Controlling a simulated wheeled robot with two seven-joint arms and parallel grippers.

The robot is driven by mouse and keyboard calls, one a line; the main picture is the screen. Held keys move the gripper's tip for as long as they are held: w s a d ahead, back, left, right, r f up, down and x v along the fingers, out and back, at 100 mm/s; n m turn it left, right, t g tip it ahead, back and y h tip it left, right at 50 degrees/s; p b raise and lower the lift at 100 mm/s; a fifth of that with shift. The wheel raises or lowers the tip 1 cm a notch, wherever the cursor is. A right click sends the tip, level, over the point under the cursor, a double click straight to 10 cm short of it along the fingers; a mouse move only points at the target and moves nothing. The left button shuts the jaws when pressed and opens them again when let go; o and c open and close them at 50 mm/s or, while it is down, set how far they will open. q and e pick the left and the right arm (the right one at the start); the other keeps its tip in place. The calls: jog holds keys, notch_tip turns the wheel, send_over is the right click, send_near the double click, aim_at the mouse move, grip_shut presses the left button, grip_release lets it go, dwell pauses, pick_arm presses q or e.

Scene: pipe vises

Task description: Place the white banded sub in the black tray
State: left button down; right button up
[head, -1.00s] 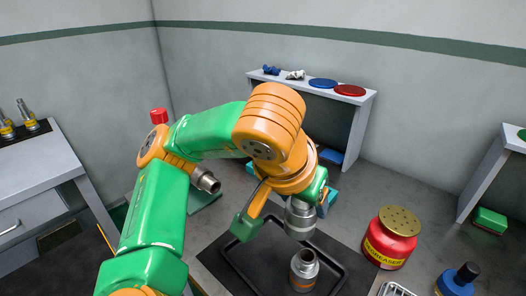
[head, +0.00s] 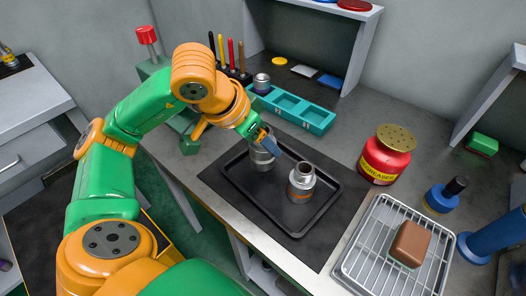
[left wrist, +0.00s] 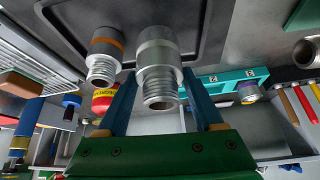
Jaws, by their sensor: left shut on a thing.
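The white banded sub (head: 262,157) is a grey metal cylinder with a pale band and a threaded end. My left gripper (head: 267,141) is shut on it at the back left part of the black tray (head: 237,184). In the left wrist view the sub (left wrist: 158,62) is upright between the blue fingers of the gripper (left wrist: 157,98). I cannot tell whether its base touches the tray floor. A second sub with an orange-brown band (head: 301,184) stands in the tray to the right, apart from the held one. My right gripper is not in view.
A teal compartment bin (head: 300,110) lies behind the tray. A red degreaser can (head: 387,155) stands to the right. A wire rack (head: 375,255) with a brown block (head: 410,243) is at the front right. The tray's front part is clear.

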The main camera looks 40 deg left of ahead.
aim_at(263, 151)
pick_arm(q)
jog(key=f, duration=0.1)
jog(key=w+f, duration=0.1)
jog(key=f, duration=0.1)
jog(key=f+b, duration=0.1)
jog(key=shift+w+a+f, duration=0.25)
jog(key=shift+a, duration=0.15)
jog(key=shift+f, duration=0.25)
jog(key=shift+f, duration=0.15)
jog(key=shift+c, duration=0.2)
grip_release()
